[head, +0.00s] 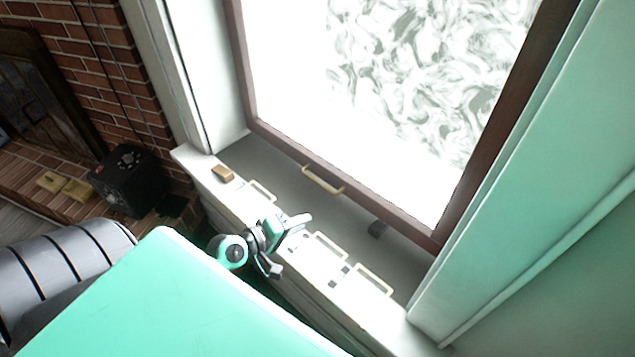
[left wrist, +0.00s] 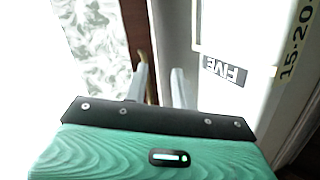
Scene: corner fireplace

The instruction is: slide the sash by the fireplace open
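The sash (head: 345,190) is a brown-framed window with a bright, swirl-patterned pane, beside the brick fireplace in the head view. A brass bar handle (head: 323,180) is on its bottom rail. Part of the brown frame (left wrist: 133,30) and pane shows at the left of the left wrist view. My left gripper (head: 291,246) is over the white ledge, below and left of the handle, and apart from it. Its two fingers are spread with nothing between them; they also show apart in the left wrist view (left wrist: 160,85). My right gripper is not in view.
The white ledge (head: 210,186) carries several pale loop shapes and a small brown block (head: 222,173). A black box (head: 127,180) stands by the brick fireplace (head: 113,65). A pale green wall (head: 560,250) bounds the right.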

